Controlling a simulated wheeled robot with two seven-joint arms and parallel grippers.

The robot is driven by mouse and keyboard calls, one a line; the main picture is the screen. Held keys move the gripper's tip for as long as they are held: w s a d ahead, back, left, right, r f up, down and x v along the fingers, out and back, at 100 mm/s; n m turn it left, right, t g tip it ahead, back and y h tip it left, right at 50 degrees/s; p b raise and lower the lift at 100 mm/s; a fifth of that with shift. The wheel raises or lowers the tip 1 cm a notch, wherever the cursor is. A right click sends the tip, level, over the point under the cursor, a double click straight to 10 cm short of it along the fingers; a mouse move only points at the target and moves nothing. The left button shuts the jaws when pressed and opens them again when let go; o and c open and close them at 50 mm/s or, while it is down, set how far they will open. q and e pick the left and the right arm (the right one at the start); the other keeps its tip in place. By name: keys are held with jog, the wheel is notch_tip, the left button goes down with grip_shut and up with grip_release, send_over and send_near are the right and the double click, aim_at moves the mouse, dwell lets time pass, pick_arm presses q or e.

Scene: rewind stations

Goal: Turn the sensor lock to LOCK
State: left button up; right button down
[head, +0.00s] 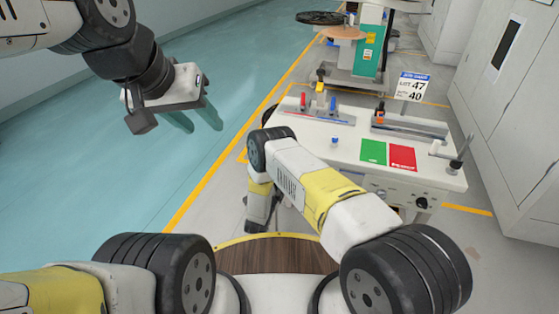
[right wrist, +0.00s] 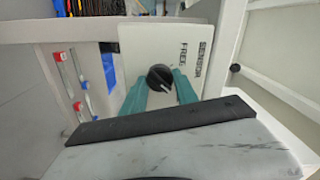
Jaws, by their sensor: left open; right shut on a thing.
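The sensor lock is a round black knob (right wrist: 160,78) on a white panel (right wrist: 140,42) in the right wrist view. The words SENSOR and FREE are printed beside it; no LOCK label is visible. My right gripper (right wrist: 161,88) has its two teal fingers on either side of the knob and is shut on it. A pale mark shows on the knob's face, but its exact direction is hard to tell. In the head view I cannot make out the right gripper's fingers. My left gripper (head: 200,122) is open and empty over the teal floor at left, away from the station.
The white station table (head: 345,148) carries a green card (head: 373,151), a red card (head: 403,158), a blue peg (head: 334,141) and red and blue handles. A LOT sign (head: 413,86) stands behind. Grey cabinets (head: 518,100) line the right. Floor at left is clear.

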dwell(0.4)
jog(key=c, duration=0.9)
grip_release()
jog(key=shift+c, duration=0.2)
jog(key=v, duration=0.8)
